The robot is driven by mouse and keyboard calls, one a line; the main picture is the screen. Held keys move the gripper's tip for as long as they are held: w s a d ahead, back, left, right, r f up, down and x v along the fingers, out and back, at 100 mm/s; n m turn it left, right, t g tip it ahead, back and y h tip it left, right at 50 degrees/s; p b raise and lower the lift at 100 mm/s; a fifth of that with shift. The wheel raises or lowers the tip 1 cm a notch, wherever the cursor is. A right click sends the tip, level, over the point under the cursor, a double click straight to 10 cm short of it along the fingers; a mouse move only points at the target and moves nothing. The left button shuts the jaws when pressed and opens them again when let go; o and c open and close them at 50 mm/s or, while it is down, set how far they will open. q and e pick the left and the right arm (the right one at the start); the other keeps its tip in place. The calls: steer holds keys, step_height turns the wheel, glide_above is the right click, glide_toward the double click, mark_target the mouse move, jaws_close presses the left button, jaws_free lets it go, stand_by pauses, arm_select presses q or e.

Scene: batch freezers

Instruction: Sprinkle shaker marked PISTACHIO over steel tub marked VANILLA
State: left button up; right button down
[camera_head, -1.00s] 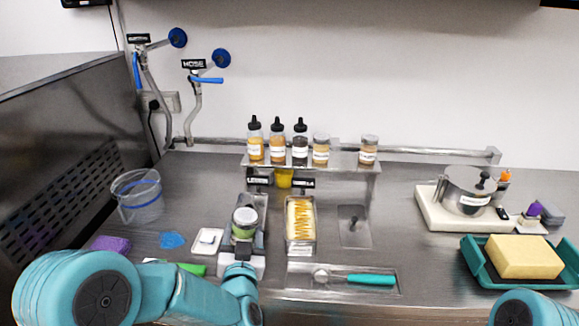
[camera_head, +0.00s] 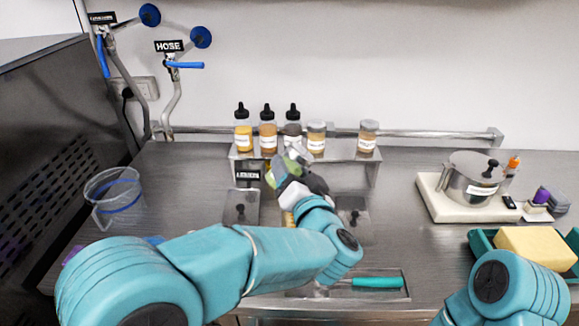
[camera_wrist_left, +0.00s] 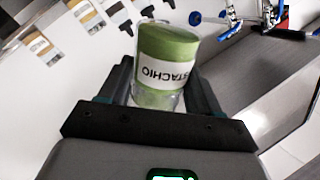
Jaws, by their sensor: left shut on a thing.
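My left gripper (camera_head: 287,172) is shut on the green-topped shaker (camera_head: 277,173), raised above the counter in front of the bottle shelf. The shaker looks tilted. In the left wrist view the shaker (camera_wrist_left: 167,58) sits between the two fingers of my left gripper (camera_wrist_left: 158,88), and its white label reads "STACHIO" with the start hidden. The steel tub (camera_head: 288,219) with pale yellow contents is almost wholly hidden behind my left arm and gripper; only a sliver shows below the shaker. My right arm shows at the lower right, its gripper out of view.
Several bottles and jars (camera_head: 316,138) stand on the steel shelf (camera_head: 345,150) behind the shaker. A teal-handled scoop (camera_head: 376,283) lies at the front. A pot (camera_head: 471,182), a yellow sponge (camera_head: 535,247) and a clear bucket (camera_head: 115,195) stand farther out.

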arm_select(q)
steer(key=f+m, duration=0.1)
steer(key=m, duration=0.1)
steer(key=a+f+m, duration=0.1)
steer(key=f, duration=0.1)
steer(key=f+m, duration=0.1)
steer(key=m, duration=0.1)
steer(key=shift+s+a+f+m+p, duration=0.2)
steer(key=shift+s+f+m+p, duration=0.1)
steer(key=shift+s+f+p, duration=0.1)
step_height(320, 180, down, 7)
steer(key=m+p, duration=0.4)
steer(key=m, duration=0.6)
steer(key=shift+r+m+p, duration=0.15)
steer(key=shift+m+p, duration=0.25)
steer(key=shift+w, duration=0.1)
steer(key=shift+r, duration=0.1)
